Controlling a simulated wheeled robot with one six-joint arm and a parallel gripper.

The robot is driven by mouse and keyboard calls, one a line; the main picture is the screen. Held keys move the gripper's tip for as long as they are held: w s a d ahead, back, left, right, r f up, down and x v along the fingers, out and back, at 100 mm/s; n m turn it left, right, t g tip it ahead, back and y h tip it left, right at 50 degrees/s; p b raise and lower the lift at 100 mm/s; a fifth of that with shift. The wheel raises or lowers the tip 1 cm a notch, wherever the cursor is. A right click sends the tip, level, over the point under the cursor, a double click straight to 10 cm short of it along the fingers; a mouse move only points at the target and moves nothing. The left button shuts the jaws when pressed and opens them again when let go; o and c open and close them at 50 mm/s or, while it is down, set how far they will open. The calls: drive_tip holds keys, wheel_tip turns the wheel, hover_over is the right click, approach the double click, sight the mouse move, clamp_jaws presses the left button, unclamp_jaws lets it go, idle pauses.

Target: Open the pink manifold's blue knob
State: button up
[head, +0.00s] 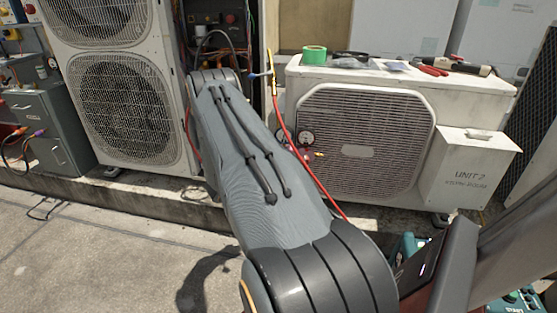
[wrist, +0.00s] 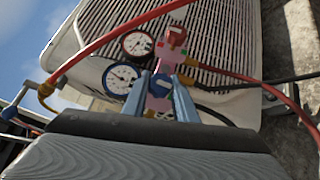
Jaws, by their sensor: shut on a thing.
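The pink manifold (wrist: 167,55) is in the middle of the wrist view, in front of a condenser grille. It bears two round gauges (wrist: 137,43) on its left and a red knob (wrist: 176,36) at its top. The blue knob (wrist: 160,86) is at its lower end, toward me. My gripper (wrist: 163,80) has its two fingers on either side of the blue knob and is shut on it. The fingers hide part of the knob, so its turn angle cannot be read. In the head view my arm hides most of the manifold, and one gauge (head: 305,137) shows.
A red hose (wrist: 120,35) crosses above the manifold, and a black hose (wrist: 245,82) leaves to the right. The condenser unit (head: 365,140) stands behind, with green tape (head: 314,55) and red-handled pliers (head: 433,71) on top. Open rooftop floor (head: 100,240) lies at left.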

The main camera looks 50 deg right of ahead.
drive_tip(key=o, duration=1)
drive_tip(key=shift+d, duration=0.1)
drive_tip(key=shift+o, duration=0.2)
drive_tip(key=shift+w+a, duration=0.1)
drive_tip(key=shift+a, duration=0.1)
drive_tip(key=v, duration=0.7)
drive_tip(key=shift+a+p, duration=0.25)
drive_tip(key=shift+p, duration=0.15)
